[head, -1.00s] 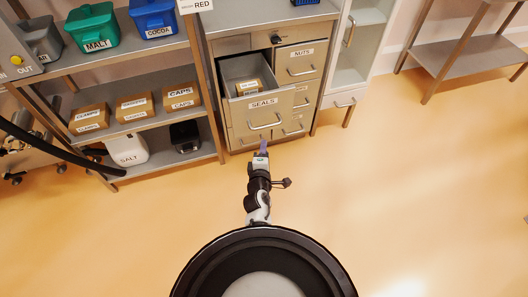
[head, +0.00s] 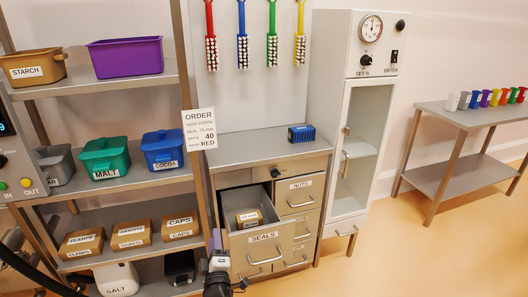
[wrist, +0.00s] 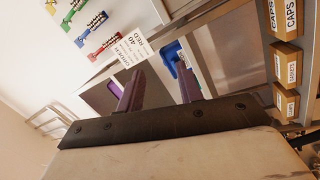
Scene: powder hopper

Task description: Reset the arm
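My gripper (head: 217,238) shows at the bottom of the head view, in front of the cabinet and left of the open SEALS drawer (head: 262,238). In the wrist view its two purple fingers (wrist: 160,88) stand apart with nothing between them, so it is open and empty. Most of my arm is out of the head view below. The SEALS drawer is pulled out and a small labelled cardboard box (head: 249,219) lies in it.
A shelf rack (head: 110,195) with bins and cardboard boxes stands at the left. The cabinet top (head: 250,148) holds a small blue box (head: 301,133). A white dryer cabinet (head: 350,150) and a side table (head: 470,116) stand right. The floor (head: 430,240) at right is clear.

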